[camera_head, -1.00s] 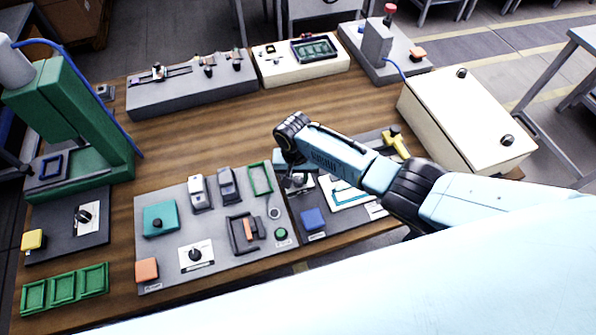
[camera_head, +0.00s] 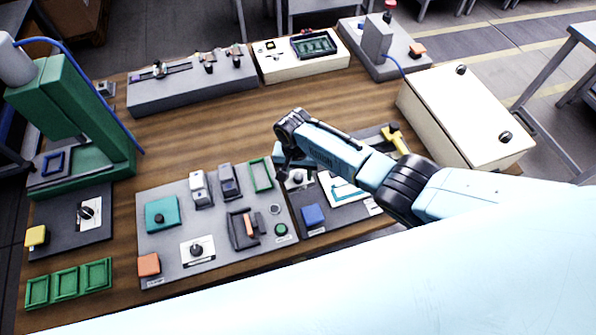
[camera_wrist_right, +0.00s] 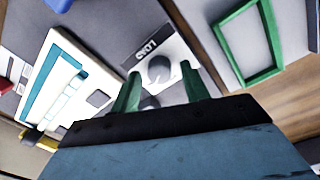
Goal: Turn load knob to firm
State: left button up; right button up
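The load knob (camera_wrist_right: 158,70) is a round grey knob on a white plate printed LOAD (camera_wrist_right: 145,48) in the right wrist view. In the head view the knob (camera_head: 298,178) shows on a dark panel (camera_head: 343,213), just beside my right gripper (camera_head: 284,168). In the wrist view my right gripper (camera_wrist_right: 161,72) has two green fingers spread apart, with the knob showing between and just beyond their tips. The gap to the knob cannot be judged. I see nothing held. The knob's pointer setting is too small to read. My left gripper is out of view.
A grey panel (camera_head: 170,263) left of the dark one bears a teal block, another knob (camera_head: 196,250) and a green frame (camera_head: 260,175). A blue block (camera_head: 312,215) and a yellow-handled tool (camera_head: 395,138) lie near my right arm. A cream box (camera_head: 465,120) stands at right.

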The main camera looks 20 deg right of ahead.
aim_at(296, 175)
jog(key=shift+r, duration=0.1)
jog(key=shift+a+r, duration=0.1)
jog(key=shift+r, duration=0.25)
notch_tip(296, 175, up, 12)
jog(key=p, duration=0.2)
jog(key=shift+a+r, duration=0.2)
jog(key=shift+r, duration=0.05)
jog(key=shift+w, duration=0.1)
